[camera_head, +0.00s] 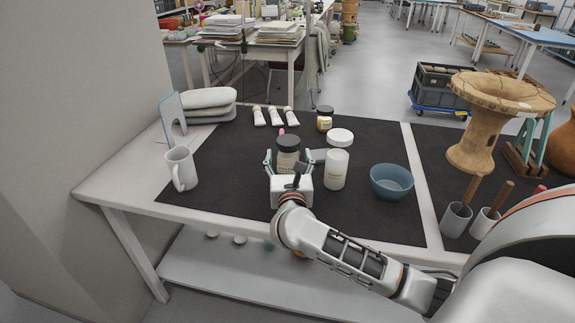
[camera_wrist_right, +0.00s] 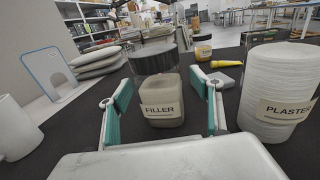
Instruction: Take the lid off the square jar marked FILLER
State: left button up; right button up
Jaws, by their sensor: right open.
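The square FILLER jar (camera_head: 287,161) stands upright on the dark mat, with a dark round lid (camera_head: 289,142) on top. In the right wrist view the jar (camera_wrist_right: 162,98) shows its FILLER label facing me, and the dark lid (camera_wrist_right: 152,58) sits on it. My right gripper (camera_head: 288,158) is open, with its green-padded fingers on either side of the jar. In the wrist view the fingers (camera_wrist_right: 162,88) frame the jar, with a visible gap on each side. My left gripper is in neither view.
A white PLASTER jar (camera_head: 336,170) stands close right of the gripper. A blue bowl (camera_head: 391,182) is further right and a white mug (camera_head: 181,170) is left. The mat (camera_head: 235,195) is clear between mug and gripper.

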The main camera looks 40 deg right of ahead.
aim_at(288, 143)
jog(key=shift+r, duration=0.1)
jog(key=c, duration=1.6)
notch_tip(288, 143, up, 7)
jog(key=shift+f+p, duration=0.15)
jog(key=shift+p, duration=0.8)
pick_arm(q)
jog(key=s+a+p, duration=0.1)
jog(key=p, duration=0.2)
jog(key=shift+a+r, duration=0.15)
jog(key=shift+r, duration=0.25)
pick_arm(e)
notch_tip(288, 143, up, 13)
jog(key=shift+r, duration=0.2)
jog(key=o, duration=0.5)
jog(key=shift+c, duration=0.2)
jog(key=c, duration=0.5)
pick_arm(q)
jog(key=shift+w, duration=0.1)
